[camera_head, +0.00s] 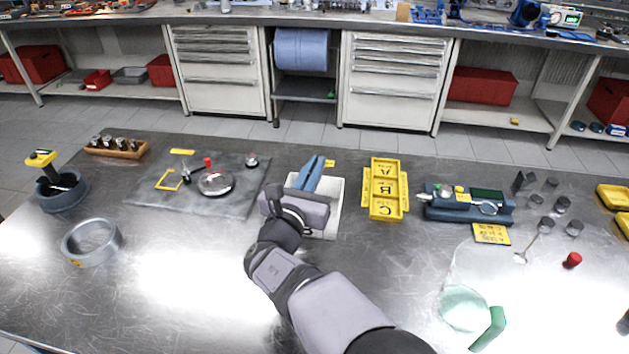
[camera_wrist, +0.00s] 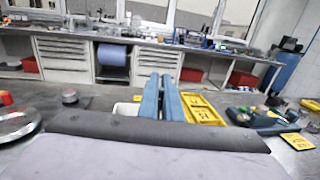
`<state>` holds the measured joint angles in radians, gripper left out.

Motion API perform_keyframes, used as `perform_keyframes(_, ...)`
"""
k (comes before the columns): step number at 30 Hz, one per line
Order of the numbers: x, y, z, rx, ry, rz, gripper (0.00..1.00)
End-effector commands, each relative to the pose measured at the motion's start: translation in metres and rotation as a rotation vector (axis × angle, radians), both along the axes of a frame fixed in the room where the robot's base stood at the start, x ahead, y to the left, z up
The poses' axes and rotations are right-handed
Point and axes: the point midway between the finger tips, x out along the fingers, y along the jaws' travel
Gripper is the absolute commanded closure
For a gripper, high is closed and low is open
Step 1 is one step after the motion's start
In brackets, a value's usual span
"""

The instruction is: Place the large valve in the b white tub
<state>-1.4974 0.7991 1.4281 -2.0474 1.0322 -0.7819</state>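My gripper (camera_head: 317,160) hangs over the white tub (camera_head: 335,222), its two blue fingers pointing toward the far side of the table. In the wrist view the fingers (camera_wrist: 162,75) lie nearly parallel with a narrow gap. I see nothing between them, but their undersides are hidden, so I cannot tell if they are shut. The tub is partly covered by my gripper and its inside is mostly hidden; a corner shows in the wrist view (camera_wrist: 125,109). I cannot clearly identify the large valve. A round silver disc (camera_head: 215,184) lies on the grey mat, at left in the wrist view (camera_wrist: 14,123).
The grey mat (camera_head: 150,195) also holds a red-topped part (camera_head: 208,162) and a small cylinder (camera_head: 252,160). A yellow tray (camera_head: 384,190) marked A, B and C stands right of the tub, and a blue device (camera_head: 465,206) beyond. A metal ring (camera_head: 92,242) lies left; the front left table is clear.

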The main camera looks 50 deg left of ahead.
Motion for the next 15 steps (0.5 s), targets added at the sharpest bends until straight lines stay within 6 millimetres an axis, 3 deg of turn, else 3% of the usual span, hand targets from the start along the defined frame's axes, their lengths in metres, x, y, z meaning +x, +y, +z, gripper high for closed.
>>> perform_keyframes(8,0.000,0.000,-0.007,0.001,-0.001,-0.001,1.00)
perform_keyframes(15,0.000,0.000,-0.032,-0.002,0.000,-0.001,1.00)
